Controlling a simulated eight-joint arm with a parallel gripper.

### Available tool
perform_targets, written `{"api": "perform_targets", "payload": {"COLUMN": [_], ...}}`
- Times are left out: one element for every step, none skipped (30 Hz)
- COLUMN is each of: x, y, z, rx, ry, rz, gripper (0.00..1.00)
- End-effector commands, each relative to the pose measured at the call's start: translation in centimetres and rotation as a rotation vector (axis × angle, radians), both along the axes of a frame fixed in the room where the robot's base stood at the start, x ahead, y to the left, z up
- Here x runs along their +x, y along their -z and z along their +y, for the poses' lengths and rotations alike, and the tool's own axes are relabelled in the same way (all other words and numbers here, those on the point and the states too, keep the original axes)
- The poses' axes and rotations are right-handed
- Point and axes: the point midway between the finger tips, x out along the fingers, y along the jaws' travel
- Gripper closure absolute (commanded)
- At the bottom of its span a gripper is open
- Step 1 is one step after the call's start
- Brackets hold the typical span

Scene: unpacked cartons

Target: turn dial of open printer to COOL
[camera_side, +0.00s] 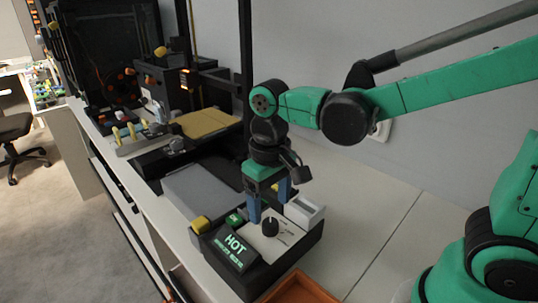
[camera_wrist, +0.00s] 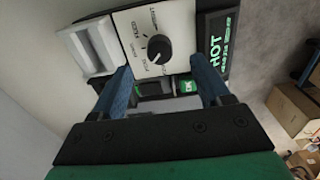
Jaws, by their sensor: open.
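The black dial (camera_side: 270,226) sits on the pale top panel of a dark control box. In the wrist view the dial (camera_wrist: 158,48) is on a white panel with small labels around it, too small to read surely. A display (camera_side: 236,247) beside it reads HOT in green, also in the wrist view (camera_wrist: 218,45). My gripper (camera_side: 268,205) is open and empty, its blue fingers above the box near the dial. In the wrist view my gripper (camera_wrist: 160,72) has one finger on each side below the dial, apart from it. The open printer (camera_side: 207,122) with a tan bed stands farther back.
An orange-brown tray (camera_side: 300,290) lies in front. An enclosed black printer (camera_side: 105,60) stands far back. The counter at right is clear.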

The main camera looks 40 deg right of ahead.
Motion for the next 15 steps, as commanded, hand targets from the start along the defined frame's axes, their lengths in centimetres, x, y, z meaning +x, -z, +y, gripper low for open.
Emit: {"api": "perform_targets", "payload": {"x": [0.0, 0.0, 0.0, 0.0, 0.0, 0.0, 0.0, 0.0, 0.0, 0.0, 0.0, 0.0, 0.0, 0.0, 0.0], "y": [0.7, 1.0, 1.5, 1.9, 2.2, 2.6, 2.9, 3.2, 3.5, 3.6, 3.8, 3.9, 4.0, 4.0, 4.1], "z": [0.0, 0.0, 0.0, 0.0, 0.0, 0.0, 0.0, 0.0, 0.0, 0.0, 0.0, 0.0, 0.0, 0.0, 0.0], "rx": [0.0, 0.0, 0.0, 0.0, 0.0, 0.0, 0.0, 0.0, 0.0, 0.0, 0.0, 0.0, 0.0, 0.0, 0.0], "ry": [0.0, 0.0, 0.0, 0.0, 0.0, 0.0, 0.0, 0.0, 0.0, 0.0, 0.0, 0.0, 0.0, 0.0, 0.0], "rz": [-0.001, -0.002, -0.002, -0.002, -0.003, -0.003, -0.003, -0.004, -0.004, -0.004, -0.004, -0.004, -0.005, -0.005, -0.005], "gripper": [0.3, 0.3, 0.3, 0.3, 0.3, 0.3, 0.3, 0.3, 0.3, 0.3, 0.3, 0.3, 0.3, 0.3, 0.3]}}
